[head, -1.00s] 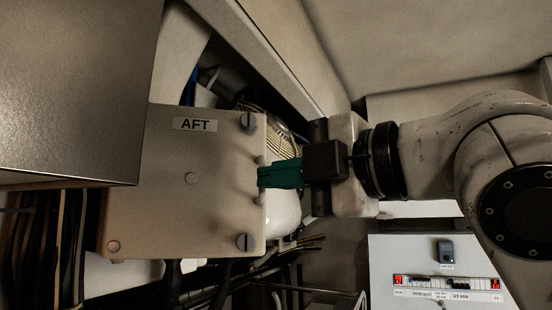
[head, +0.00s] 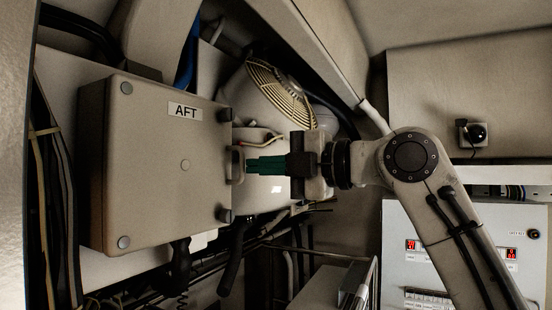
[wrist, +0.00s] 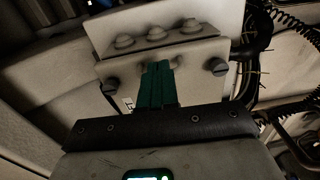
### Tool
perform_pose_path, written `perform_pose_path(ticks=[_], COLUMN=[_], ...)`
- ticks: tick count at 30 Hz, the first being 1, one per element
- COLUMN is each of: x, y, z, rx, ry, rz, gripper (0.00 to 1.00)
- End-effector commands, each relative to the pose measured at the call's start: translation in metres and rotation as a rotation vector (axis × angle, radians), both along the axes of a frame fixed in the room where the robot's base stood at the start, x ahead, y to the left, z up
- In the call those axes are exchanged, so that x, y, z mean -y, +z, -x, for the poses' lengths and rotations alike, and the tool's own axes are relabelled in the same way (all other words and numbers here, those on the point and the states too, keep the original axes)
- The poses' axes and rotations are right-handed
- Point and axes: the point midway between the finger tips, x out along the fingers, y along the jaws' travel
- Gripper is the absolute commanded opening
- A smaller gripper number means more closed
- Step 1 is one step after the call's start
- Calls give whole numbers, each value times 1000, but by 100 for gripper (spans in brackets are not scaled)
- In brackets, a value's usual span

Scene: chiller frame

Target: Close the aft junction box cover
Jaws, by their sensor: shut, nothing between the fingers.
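The aft junction box (head: 92,165) is a beige box at left in the head view. Its cover (head: 160,200) bears an AFT label (head: 184,110) and lies over the box front; I see no clear gap, but the right-hand seam is hidden. Dark corner screws (head: 224,215) stand out at its right edge. A small handle (head: 238,166) sits mid-way along that edge. My gripper (head: 250,165) has green fingers shut and empty, tips just right of the handle; contact is unclear. In the wrist view, the fingers (wrist: 157,68) lie in front of the cover edge, between two dark screws.
A round fan guard (head: 280,92) and pipes lie behind my gripper. Dark cables (head: 235,255) hang below the box, and more run along its left side. A control panel (head: 455,240) with red displays stands at lower right. Three round fittings (wrist: 157,33) show in the wrist view.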

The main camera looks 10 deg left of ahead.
Motion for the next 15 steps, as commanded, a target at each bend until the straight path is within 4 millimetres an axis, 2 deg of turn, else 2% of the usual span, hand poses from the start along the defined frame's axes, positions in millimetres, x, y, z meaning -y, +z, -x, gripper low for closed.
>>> perform_pose_path(ticks=[6, 15], x=[-10, -12], y=[0, 0], z=[-9, -12], rx=[0, -1], ry=[1, -2], rz=[1, 0], gripper=[0, 0])
